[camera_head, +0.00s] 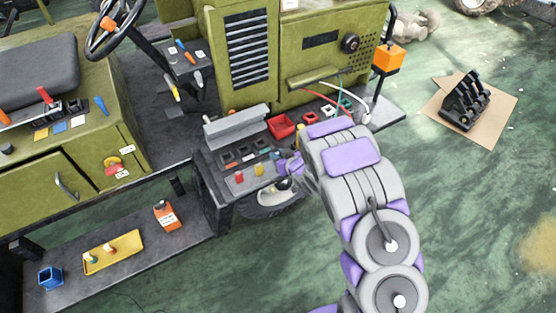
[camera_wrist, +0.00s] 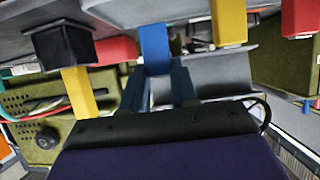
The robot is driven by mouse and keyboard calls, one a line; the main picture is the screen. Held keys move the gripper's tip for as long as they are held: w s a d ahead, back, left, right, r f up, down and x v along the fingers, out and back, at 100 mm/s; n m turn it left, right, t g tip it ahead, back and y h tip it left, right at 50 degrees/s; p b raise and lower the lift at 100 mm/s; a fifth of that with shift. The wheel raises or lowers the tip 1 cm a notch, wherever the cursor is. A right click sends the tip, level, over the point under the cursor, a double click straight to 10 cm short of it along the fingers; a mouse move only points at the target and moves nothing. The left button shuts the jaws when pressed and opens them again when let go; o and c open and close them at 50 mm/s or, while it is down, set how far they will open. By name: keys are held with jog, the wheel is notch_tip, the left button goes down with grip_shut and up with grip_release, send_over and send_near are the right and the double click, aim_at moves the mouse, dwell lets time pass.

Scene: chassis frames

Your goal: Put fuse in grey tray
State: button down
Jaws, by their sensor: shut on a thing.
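My gripper (camera_head: 283,164) is at the fuse panel on the front edge of the green vehicle. In the wrist view, which looks inverted, its fingers (camera_wrist: 157,82) are closed on a blue fuse (camera_wrist: 155,45). Yellow and red fuses also stand around the blue one in the wrist view. Whether the blue fuse touches the surface is unclear.
Dark sockets (camera_head: 228,158) line the panel behind the tray, under a raised grey cover (camera_head: 237,128). A yellow tray (camera_head: 113,252) and a blue box (camera_head: 50,278) are on the lower shelf. The floor at right is mostly open.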

notch_tip(320, 180, down, 2)
jog(key=shift+d+f, duration=0.1)
jog(key=shift+a, duration=0.3)
jog(key=c, duration=1)
grip_release()
jog(key=shift+a, duration=0.1)
jog(key=shift+c, duration=0.2)
jog(key=shift+o, duration=0.9)
jog(key=shift+d, duration=0.2)
jog(key=shift+s+d+r, duration=0.2)
jog(key=shift+s+r, duration=0.1)
jog(key=shift+r, duration=0.1)
jog(key=p+v, duration=0.2)
jog(key=v, duration=0.9)
